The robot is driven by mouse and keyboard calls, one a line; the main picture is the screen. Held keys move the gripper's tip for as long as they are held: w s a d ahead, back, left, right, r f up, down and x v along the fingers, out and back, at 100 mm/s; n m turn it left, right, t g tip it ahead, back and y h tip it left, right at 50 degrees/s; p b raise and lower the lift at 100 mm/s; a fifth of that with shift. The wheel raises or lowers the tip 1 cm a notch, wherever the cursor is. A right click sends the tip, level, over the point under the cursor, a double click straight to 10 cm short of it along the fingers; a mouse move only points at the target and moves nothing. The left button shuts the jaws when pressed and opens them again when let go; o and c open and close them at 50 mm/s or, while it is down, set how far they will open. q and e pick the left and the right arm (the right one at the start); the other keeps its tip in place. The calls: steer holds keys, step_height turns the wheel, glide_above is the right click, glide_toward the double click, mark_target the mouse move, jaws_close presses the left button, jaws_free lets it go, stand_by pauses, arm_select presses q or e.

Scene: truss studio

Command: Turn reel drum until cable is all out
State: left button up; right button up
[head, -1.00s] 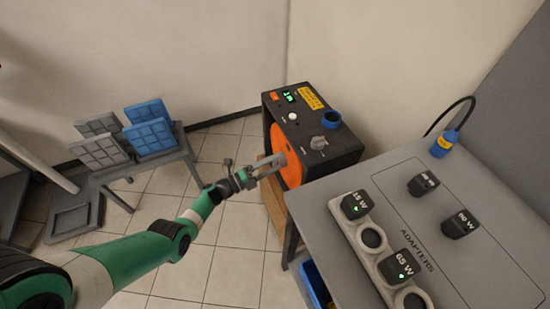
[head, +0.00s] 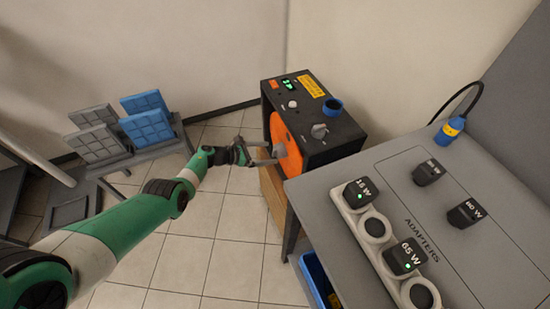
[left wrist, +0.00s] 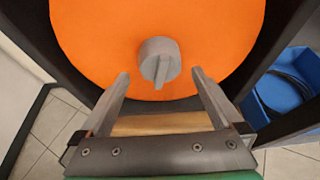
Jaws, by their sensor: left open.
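The reel drum (head: 288,134) is an orange disc on the side of a dark box. A grey knob (left wrist: 160,62) with a raised bar sits at its hub. In the left wrist view the drum (left wrist: 100,40) fills the top. My left gripper (head: 276,154) is in front of the drum, level with the hub knob. In the left wrist view its open fingers (left wrist: 160,75) stand on either side of the knob, with gaps visible on both sides. Black cable (left wrist: 288,88) lies in a blue bin (left wrist: 268,100) at the right. My right gripper is out of view.
The dark box (head: 335,150) has a green display, a grey dial and a blue ring on top. A grey table (head: 450,260) with adapters and a blue bottle-like item (head: 449,130) stands at right. A rack of grey and blue panels (head: 150,133) stands at left.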

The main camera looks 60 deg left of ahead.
mark_target(273, 153)
arm_select(q)
steer(key=b+x, duration=0.2)
steer(key=x, duration=0.1)
steer(key=shift+f, duration=0.25)
steer(key=shift+w+d, duration=0.1)
steer(key=shift+w, duration=0.3)
steer(key=shift+r, duration=0.1)
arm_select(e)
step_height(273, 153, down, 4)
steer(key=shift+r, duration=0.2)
arm_select(q)
jaws_close()
